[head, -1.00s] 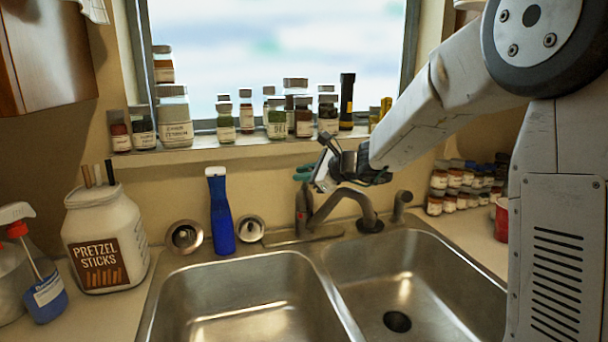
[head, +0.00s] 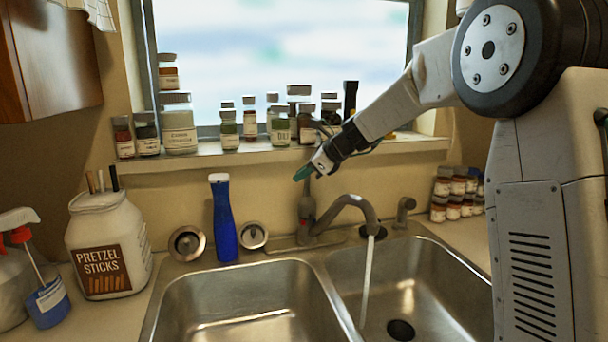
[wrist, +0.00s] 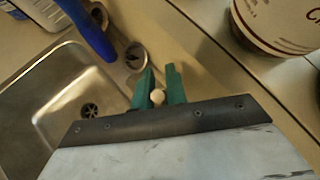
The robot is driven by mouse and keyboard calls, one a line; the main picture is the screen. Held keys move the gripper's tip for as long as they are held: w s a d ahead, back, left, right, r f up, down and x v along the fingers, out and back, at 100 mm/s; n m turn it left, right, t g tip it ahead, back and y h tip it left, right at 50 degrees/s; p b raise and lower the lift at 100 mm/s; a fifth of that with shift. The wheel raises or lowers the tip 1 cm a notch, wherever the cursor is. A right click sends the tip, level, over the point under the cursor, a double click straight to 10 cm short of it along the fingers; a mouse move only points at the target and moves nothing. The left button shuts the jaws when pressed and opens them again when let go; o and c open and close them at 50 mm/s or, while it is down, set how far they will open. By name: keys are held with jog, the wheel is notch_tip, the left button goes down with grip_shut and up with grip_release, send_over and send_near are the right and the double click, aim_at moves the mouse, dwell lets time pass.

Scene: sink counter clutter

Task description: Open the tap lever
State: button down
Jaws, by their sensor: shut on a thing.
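The dark metal tap (head: 345,203) stands behind the double sink, its spout over the right basin, with a stream of water (head: 367,270) running from it. The tap lever (head: 307,203) rises at the left end of the tap base. My gripper (head: 303,172) has green fingertips at the top of the lever. In the wrist view, the two green fingers of my gripper (wrist: 160,86) are close around a small pale rounded piece, which looks like the lever's end. The fingers hide part of the lever.
A blue bottle (head: 223,220) stands left of the tap between two round metal pieces (head: 187,243). A pretzel jar (head: 107,245) and a spray bottle (head: 47,300) stand at the left. Several spice jars line the windowsill (head: 240,152) behind my arm.

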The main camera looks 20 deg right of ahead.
jog(key=c, duration=1.4)
grip_release()
jog(key=v, duration=0.7)
jog(key=shift+s+r, duration=0.25)
jog(key=shift+r, duration=0.05)
jog(key=shift+d, duration=0.15)
